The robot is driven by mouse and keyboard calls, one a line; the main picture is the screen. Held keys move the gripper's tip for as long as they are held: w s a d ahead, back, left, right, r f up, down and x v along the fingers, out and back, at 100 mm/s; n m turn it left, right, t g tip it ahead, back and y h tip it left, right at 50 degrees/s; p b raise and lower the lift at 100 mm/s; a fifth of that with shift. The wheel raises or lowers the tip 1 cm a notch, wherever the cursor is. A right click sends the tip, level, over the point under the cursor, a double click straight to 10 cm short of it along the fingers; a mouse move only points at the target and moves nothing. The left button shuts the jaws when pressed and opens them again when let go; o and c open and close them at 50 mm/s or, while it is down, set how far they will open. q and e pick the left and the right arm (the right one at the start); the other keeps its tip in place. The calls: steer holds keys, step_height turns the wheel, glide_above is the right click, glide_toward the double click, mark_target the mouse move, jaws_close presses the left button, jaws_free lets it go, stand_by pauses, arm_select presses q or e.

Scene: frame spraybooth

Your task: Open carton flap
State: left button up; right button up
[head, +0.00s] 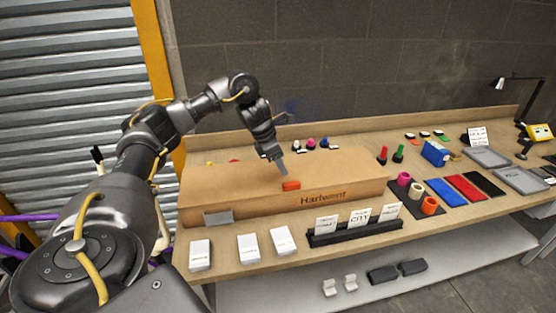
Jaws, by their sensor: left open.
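A long brown carton (235,188) marked "Hartwent" lies on the wooden workbench, its top face looking flat and closed. A small orange-red piece (291,185) sits at the front edge of its top. My left gripper (282,170) points down over the carton's top, just behind the orange-red piece. Its fingers look close to the carton's top, but I cannot tell whether they touch it. No object shows between the fingers. My right gripper is out of view.
White boxes (248,249) and a black card holder (355,229) stand along the bench front. Coloured rolls (429,205), red and blue mats (468,188) and grey trays (522,179) fill the right side. A block wall stands behind.

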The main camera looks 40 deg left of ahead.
mark_target(291, 183)
arm_select(q)
steer(key=x, duration=0.6)
steer(key=shift+w+f+b, duration=0.1)
steer(key=shift+f+b, duration=0.1)
steer(key=shift+b, duration=0.2)
steer(key=shift+p+x, duration=0.45)
steer(key=shift+x, duration=0.9)
steer(key=shift+r, duration=0.1)
jaws_close()
